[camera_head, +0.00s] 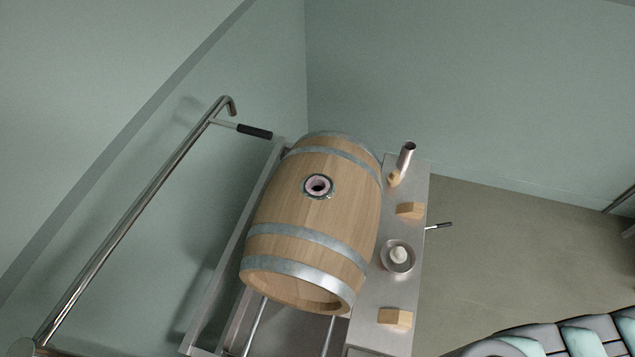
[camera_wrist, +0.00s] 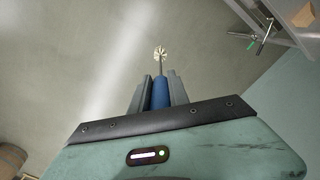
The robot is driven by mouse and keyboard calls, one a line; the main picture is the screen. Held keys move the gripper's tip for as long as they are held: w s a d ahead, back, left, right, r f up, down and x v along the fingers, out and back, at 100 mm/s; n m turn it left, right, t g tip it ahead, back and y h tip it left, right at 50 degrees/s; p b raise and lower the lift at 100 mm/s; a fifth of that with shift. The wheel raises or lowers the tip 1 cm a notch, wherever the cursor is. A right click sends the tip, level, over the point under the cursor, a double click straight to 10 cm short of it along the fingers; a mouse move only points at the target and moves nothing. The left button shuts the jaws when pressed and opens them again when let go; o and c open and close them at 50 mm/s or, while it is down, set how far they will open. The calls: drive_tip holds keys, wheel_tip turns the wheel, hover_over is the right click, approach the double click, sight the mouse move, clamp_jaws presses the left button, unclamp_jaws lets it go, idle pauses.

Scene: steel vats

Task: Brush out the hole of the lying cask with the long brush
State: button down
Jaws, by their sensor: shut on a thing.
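The wooden cask (camera_head: 310,215) lies on its side with grey metal hoops, in the middle of the head view. Its round hole (camera_head: 318,186) faces up, with a metal ring, a pinkish lining and a dark centre. In the wrist view, my gripper (camera_wrist: 159,90) is shut on the blue handle (camera_wrist: 160,93) of the long brush. The brush's thin shaft points away from the jaws and ends in a pale bristle head (camera_wrist: 160,53). The brush is apart from the cask's hole; neither brush nor jaws show in the head view.
A steel shelf (camera_head: 372,318) right of the cask bears wooden blocks (camera_head: 396,318), a metal bowl (camera_head: 397,257) with a white lump and an upright metal tube (camera_head: 406,156). A bent steel pipe (camera_head: 140,205) with a black grip stands left. Open floor (camera_head: 520,255) lies right.

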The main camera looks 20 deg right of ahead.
drive_tip(key=shift+r, duration=0.65)
drive_tip(key=shift+f+b, duration=0.75)
drive_tip(key=shift+f, duration=1.55)
drive_tip(key=shift+r, duration=0.1)
drive_tip(key=shift+r+p, duration=0.95)
drive_tip(key=shift+r, duration=1.25)
drive_tip(key=shift+f+b, duration=0.95)
drive_tip(key=shift+f, duration=1.4)
drive_tip(key=shift+r, duration=0.15)
